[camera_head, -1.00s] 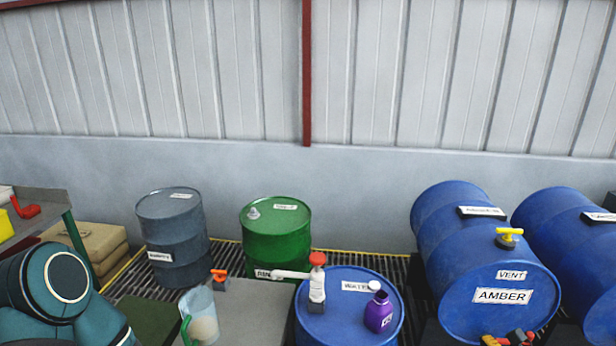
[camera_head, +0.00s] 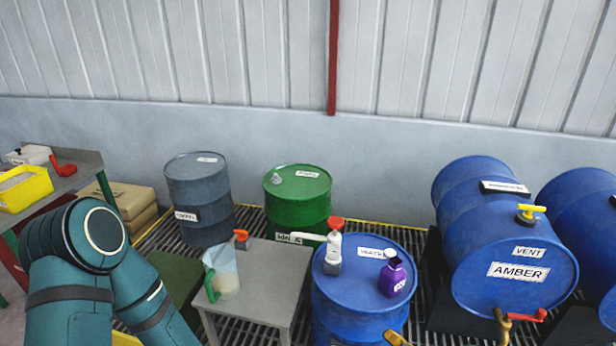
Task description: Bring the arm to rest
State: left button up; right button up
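My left arm (camera_head: 95,265) shows at the lower left, bent at a thick teal joint, with its links running down out of the frame. Its gripper is not visible. My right arm and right gripper are not in view either. No object can be seen in a gripper. The arm stands in front of the left side of the scene, left of a small grey table (camera_head: 262,270), and hides part of the floor there.
Green (camera_head: 298,205) and grey (camera_head: 200,190) drums stand behind. The AMBER drum (camera_head: 505,235) lies at right. A bench (camera_head: 88,162) is at left.

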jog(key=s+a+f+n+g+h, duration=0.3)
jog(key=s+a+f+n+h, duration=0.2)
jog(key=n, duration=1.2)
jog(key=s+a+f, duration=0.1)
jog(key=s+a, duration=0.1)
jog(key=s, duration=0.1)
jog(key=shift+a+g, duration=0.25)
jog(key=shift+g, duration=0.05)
